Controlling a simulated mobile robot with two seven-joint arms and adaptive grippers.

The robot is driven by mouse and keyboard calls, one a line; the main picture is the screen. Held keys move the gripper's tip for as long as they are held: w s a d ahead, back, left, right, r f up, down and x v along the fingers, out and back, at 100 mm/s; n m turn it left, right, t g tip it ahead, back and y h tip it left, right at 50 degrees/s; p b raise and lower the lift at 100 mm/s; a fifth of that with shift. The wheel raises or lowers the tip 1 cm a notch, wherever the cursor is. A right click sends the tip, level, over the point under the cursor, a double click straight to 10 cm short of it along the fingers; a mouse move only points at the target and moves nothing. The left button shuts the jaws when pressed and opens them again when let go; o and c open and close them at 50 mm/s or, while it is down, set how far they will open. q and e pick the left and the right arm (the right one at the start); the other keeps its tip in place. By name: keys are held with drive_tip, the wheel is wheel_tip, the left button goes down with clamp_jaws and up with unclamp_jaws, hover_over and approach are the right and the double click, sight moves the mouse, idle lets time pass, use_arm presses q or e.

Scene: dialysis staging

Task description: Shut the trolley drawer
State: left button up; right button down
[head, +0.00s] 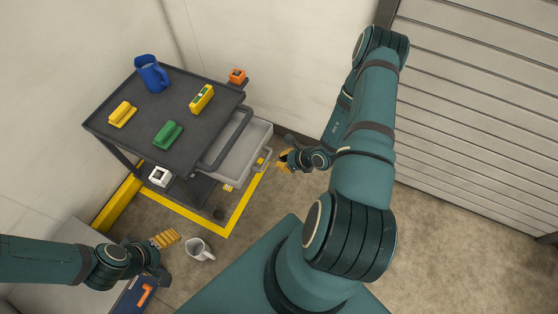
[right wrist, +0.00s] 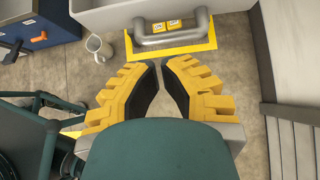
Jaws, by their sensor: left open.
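The trolley (head: 150,135) has a dark top and stands against the walls at the left in the head view. Its light grey drawer (head: 237,160) is pulled out toward the right. The drawer's grey bar handle (right wrist: 178,39) lies ahead of my right fingers in the right wrist view. My right gripper (head: 284,161) is just right of the drawer front, apart from the handle. Its fingertips (right wrist: 160,65) are close together with a narrow gap and nothing visible between them. My left gripper (head: 168,239) is open and empty, low at the left, away from the drawer.
A blue jug (head: 152,74), yellow items (head: 122,114) and a green item (head: 168,134) sit on the trolley top. A white mug (head: 199,249) is on the floor near my left gripper. A blue box (head: 136,297) lies below it. Floor at the right is clear, bounded by a slatted wall (head: 480,110).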

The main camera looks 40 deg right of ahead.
sight(255, 159)
drive_tip(key=b+x, duration=0.1)
drive_tip(key=x, duration=0.6)
drive_tip(key=shift+a+f+b, duration=0.1)
drive_tip(key=shift+b, duration=0.2)
drive_tip(key=shift+w+a, duration=0.25)
drive_tip(key=shift+w, duration=0.3)
drive_tip(key=shift+w+a, duration=0.2)
drive_tip(key=shift+w, duration=0.35)
use_arm(q)
drive_tip(key=shift+w+a+f+b, duration=0.1)
drive_tip(key=shift+w+f+b, duration=0.05)
drive_tip(key=shift+f, duration=0.5)
drive_tip(key=shift+w+f+b, duration=0.15)
drive_tip(key=shift+f, duration=0.45)
use_arm(e)
drive_tip(key=shift+w+a, duration=0.3)
drive_tip(key=shift+w, duration=0.4)
use_arm(q)
drive_tip(key=shift+r, duration=0.1)
use_arm(e)
drive_tip(key=shift+r, duration=0.2)
